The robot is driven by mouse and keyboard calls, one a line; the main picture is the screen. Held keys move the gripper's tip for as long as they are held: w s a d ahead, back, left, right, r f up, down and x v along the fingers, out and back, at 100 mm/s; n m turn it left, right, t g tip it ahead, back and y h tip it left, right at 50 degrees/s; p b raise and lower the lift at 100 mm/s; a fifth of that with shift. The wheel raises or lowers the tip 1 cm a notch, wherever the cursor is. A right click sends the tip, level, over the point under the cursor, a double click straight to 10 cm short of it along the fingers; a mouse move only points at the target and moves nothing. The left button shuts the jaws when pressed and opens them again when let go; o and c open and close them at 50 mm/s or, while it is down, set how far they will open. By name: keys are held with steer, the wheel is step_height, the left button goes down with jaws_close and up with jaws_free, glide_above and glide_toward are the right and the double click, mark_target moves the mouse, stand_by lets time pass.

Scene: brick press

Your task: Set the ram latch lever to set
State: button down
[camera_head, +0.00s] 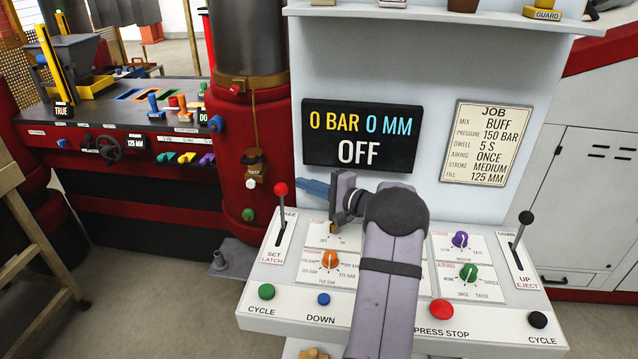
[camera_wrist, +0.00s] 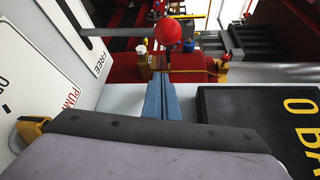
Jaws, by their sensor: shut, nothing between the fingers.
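The ram latch lever (camera_head: 281,189) has a red ball knob on a thin rod and stands at the left of the white control panel. Its slot has FREE lettered at the far end and SET and LATCH at the near end. The lever appears to stand toward the FREE end. The red knob also shows in the wrist view (camera_wrist: 168,36), just beyond the fingertips. My gripper (camera_head: 304,187) has its blue fingers closed together, empty, and pointing left at the knob. In the wrist view the fingers (camera_wrist: 160,100) look apart from the knob.
My arm covers the middle of the panel. An orange knob (camera_head: 330,259) and a green cycle button (camera_head: 266,291) sit near the lever. The dark display (camera_head: 362,136) reads OFF behind my gripper. A red column (camera_head: 248,150) stands left of the panel.

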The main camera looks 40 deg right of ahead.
steer(key=shift+s+a+r+p, duration=0.15)
steer(key=shift+a+r+p, duration=0.05)
steer(key=shift+a+p, duration=0.65)
steer(key=shift+s+a+r+p, duration=0.2)
steer(key=shift+a+p, duration=0.45)
steer(key=shift+a, duration=0.4)
steer(key=shift+f+b, duration=0.15)
steer(key=shift+b, duration=0.55)
steer(key=s+a+n+t+b, duration=0.2)
steer(key=s+a+b, duration=0.4)
steer(key=b, duration=1.7)
steer(key=shift+f+n+y, duration=0.4)
steer(key=shift+f+n, duration=0.05)
steer(key=shift+n, duration=0.45)
steer(key=shift+s+a, duration=0.1)
